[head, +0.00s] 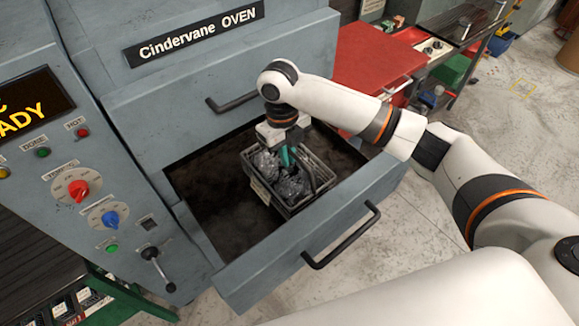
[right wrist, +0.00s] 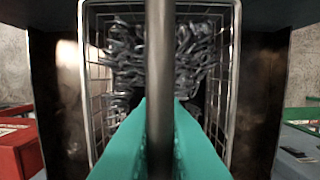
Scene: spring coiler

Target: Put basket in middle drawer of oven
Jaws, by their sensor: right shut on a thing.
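The oven (head: 215,60) is grey-blue, and its middle drawer (head: 205,205) is pulled out, with a dark inner floor. The wire basket (head: 282,205) holds shiny metal springs and is inside the drawer's opening, toward its right part. I cannot tell whether it rests on the drawer floor. My right gripper (head: 290,156) reaches down into the basket from above, shut on the basket's handle. In the right wrist view the teal fingers (right wrist: 160,130) close around the handle bar (right wrist: 160,60), with the basket's mesh sides (right wrist: 97,75) behind. My left gripper is not in view.
The drawer's front panel with its black handle (head: 340,236) stands nearest me. A closed drawer handle (head: 232,102) is just above the opening. A control panel (head: 95,200) is at left. A red table (head: 375,65) stands behind my right arm. Drawer floor left of the basket is clear.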

